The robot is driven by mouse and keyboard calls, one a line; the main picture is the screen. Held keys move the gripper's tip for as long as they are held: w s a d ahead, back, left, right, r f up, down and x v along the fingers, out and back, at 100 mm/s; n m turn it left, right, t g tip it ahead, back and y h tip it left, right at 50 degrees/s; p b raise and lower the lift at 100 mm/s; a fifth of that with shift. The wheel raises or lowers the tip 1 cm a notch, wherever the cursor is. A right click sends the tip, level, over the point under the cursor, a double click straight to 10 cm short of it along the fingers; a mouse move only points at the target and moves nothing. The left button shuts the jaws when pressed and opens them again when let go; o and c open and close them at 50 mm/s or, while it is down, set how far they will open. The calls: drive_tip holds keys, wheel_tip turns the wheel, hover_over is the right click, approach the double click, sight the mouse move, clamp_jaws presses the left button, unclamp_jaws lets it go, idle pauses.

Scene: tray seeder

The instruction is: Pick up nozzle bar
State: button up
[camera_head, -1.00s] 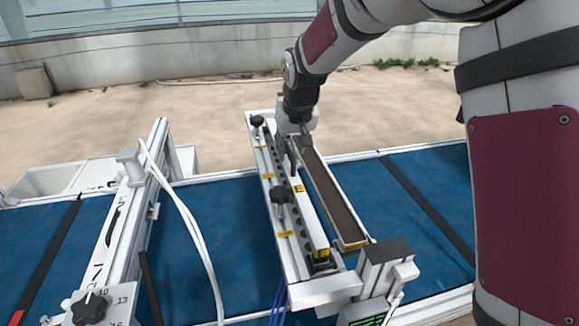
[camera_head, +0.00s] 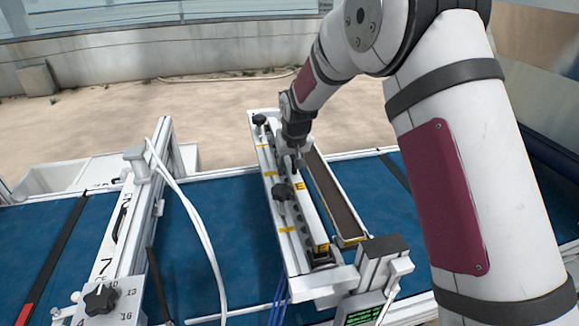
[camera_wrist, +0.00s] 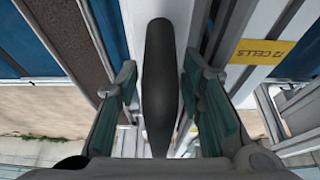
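The nozzle bar (camera_head: 311,218), a long pale bar with yellow labels near its ends, lies along the seeder frame beside a row of dark holes. My gripper (camera_head: 299,163) points down over the bar's far part in the head view. In the wrist view, my gripper (camera_wrist: 159,70) has its two fingers apart, one on each side of a dark rounded handle (camera_wrist: 158,95). Narrow gaps seem to show between the fingers and the handle. The handle appears to belong to the bar, but its joint is hidden.
A long brown-filled trough (camera_head: 332,195) runs just right of the bar. Black clamp knobs (camera_head: 281,192) stand on its left. A grey block with a green display (camera_head: 365,314) is at the near end. White hoses (camera_head: 190,215) cross the blue belt to the left.

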clamp_jaws()
drive_tip(key=shift+r, duration=0.1)
